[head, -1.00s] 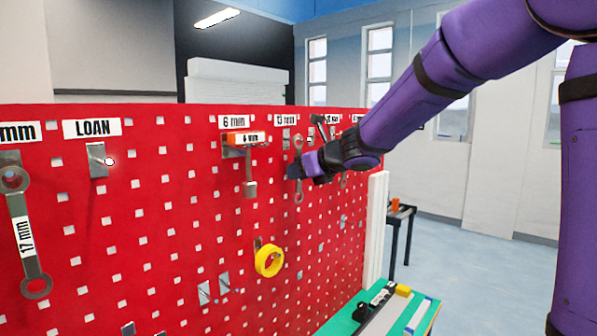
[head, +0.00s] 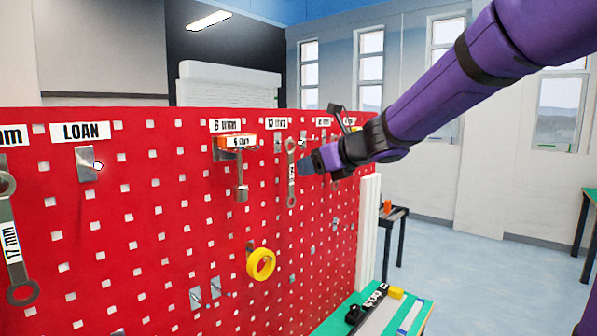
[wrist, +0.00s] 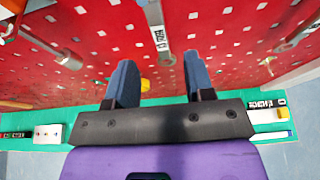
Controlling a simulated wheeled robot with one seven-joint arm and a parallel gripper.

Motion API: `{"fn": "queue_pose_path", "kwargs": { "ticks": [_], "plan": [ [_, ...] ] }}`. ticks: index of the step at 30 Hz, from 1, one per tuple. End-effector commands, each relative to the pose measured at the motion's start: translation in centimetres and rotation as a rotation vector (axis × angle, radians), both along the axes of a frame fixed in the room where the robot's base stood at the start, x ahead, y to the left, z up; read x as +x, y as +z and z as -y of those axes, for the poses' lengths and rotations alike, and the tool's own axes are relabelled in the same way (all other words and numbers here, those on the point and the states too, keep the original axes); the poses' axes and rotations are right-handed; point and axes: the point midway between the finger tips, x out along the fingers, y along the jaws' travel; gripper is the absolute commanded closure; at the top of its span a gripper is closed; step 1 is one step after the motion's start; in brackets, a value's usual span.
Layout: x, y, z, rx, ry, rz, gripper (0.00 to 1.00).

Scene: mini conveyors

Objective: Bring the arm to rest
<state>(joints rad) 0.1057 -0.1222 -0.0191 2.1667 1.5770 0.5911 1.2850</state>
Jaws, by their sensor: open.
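My purple arm reaches in from the upper right of the head view. My gripper (head: 308,164) is in front of the red pegboard (head: 140,220), near a hanging wrench (head: 291,172). In the wrist view my gripper (wrist: 160,84) shows two blue fingers well apart, with nothing between them. The wrench shows beyond the fingers in the wrist view (wrist: 158,35), hanging on the board. I cannot tell the exact gap between fingertips and board.
A 17 mm wrench (head: 13,245), an empty LOAN hook (head: 86,163), an orange-topped 6 mm tool (head: 240,180) and a yellow tape roll (head: 261,264) are on the board. A green bench (head: 340,322) stands below.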

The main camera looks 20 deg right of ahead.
Motion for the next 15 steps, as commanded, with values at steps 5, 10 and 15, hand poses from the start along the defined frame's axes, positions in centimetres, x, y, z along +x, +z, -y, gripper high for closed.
{"fn": "queue_pose_path", "kwargs": {
  "ticks": [5,10,15],
  "plan": [
    [-1.9,0.9,1.1,0.000,0.000,0.001,0.51],
    [-2.6,1.2,1.5,0.000,0.000,-0.001,0.51],
    [-3.1,1.2,1.2,-0.033,0.024,0.009,0.51]
  ]
}}
